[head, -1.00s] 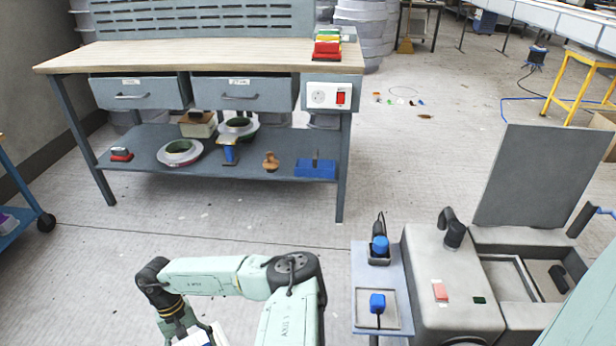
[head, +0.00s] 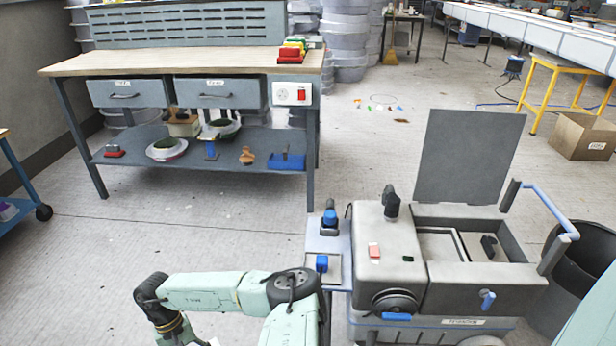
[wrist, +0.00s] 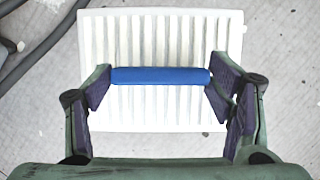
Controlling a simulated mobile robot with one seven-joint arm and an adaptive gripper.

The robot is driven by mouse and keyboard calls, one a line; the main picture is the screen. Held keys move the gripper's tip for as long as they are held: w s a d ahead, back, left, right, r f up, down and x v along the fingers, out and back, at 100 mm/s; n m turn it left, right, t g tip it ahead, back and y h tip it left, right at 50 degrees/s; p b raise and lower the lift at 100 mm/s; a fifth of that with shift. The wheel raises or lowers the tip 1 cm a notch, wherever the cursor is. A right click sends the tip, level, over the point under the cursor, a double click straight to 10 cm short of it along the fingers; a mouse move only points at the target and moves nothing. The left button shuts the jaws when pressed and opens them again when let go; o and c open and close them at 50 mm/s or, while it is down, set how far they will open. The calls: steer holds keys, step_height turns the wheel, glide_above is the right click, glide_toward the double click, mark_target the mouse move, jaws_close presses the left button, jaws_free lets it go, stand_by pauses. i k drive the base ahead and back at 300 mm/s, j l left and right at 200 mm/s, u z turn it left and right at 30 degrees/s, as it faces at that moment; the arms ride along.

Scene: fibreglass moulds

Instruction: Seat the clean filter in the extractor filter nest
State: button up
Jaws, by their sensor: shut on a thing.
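The clean filter (wrist: 165,115) is a white pleated panel with a blue bar handle (wrist: 160,76) in the wrist view. My gripper (wrist: 158,80) is shut on the ends of this handle. In the head view my arm reaches to the lower left, and the gripper is almost wholly cut off at the bottom edge. The extractor (head: 385,255) is a grey machine at the lower right of the head view, well to the right of my gripper. Its lid (head: 468,155) stands open. The filter nest (head: 438,246) shows as a framed recess inside, with no filter visible in it.
A small side shelf (head: 318,243) with blue-topped items adjoins the extractor's left side. A blue handle rail (head: 545,205) and a dark bin (head: 590,255) stand at its right. A workbench (head: 180,62) stands behind. The floor between bench and extractor is clear.

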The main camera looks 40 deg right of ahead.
mark_target(422, 253)
steer(key=k+z, duration=0.1)
steer(key=z, duration=0.25)
steer(key=k+z, duration=0.1)
steer(key=z, duration=0.25)
steer(key=l+z, duration=0.1)
steer(key=z, duration=0.2)
steer(key=k, duration=0.05)
